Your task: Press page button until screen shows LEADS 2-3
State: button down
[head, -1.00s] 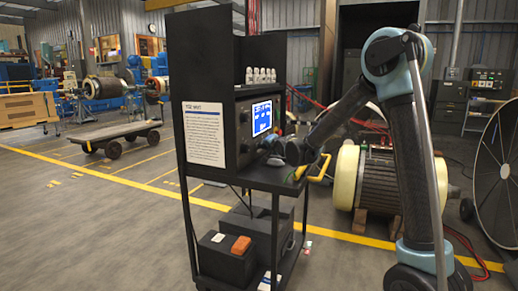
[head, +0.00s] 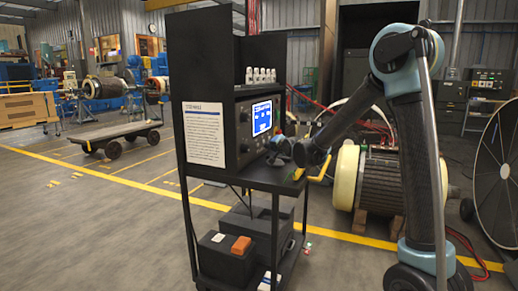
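The test unit's screen (head: 262,117) is lit blue with white text too small to read. It is set in the dark front panel (head: 244,135) of a unit on a black cart, seen at a steep angle. Dark round knobs show left of the screen. I cannot make out a page button. My gripper (head: 279,149) is just below and right of the screen, close to the panel's lower part. Whether it touches the panel cannot be told. Its fingers are small and dark, and their opening is unclear.
The black cart (head: 262,176) has a shelf with yellow handles at its right. A printed sheet (head: 204,134) is on its side. Several small white items (head: 262,75) stand above the unit. A large motor rotor (head: 378,183) lies behind my arm. Open floor is at left.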

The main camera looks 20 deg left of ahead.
jog(key=shift+s+d, duration=0.1)
jog(key=shift+d, duration=1.6)
jog(key=shift+d, duration=0.4)
jog(key=s+d+h, duration=0.1)
jog(key=d, duration=0.4)
jog(key=s+d+g+h, duration=0.1)
jog(key=d, duration=0.4)
jog(key=s+d+n+h, duration=0.1)
jog(key=s+d, duration=0.1)
jog(key=d, duration=0.4)
jog(key=shift+s+f+h, duration=0.1)
jog(key=shift+f+h, duration=0.1)
jog(key=shift+h, duration=0.1)
jog(key=s+d+f+n+g+h, duration=0.1)
jog(key=s+d+f+g+h, duration=0.25)
jog(key=s+d, duration=0.85)
jog(key=s+d+f+n+g+h, duration=0.15)
jog(key=s+d+f, duration=0.35)
jog(key=s+d, duration=0.7)
jog(key=s+d+f+g, duration=0.1)
jog(key=s+d+f, duration=0.2)
jog(key=s, duration=0.4)
jog(key=s+d+f+g+h, duration=0.1)
jog(key=s+d+f+g, duration=0.1)
jog(key=s+d+f, duration=0.2)
jog(key=s+d, duration=0.2)
jog(key=shift+s+f+h, duration=0.2)
jog(key=shift+s+h, duration=0.1)
jog(key=shift+s, duration=0.05)
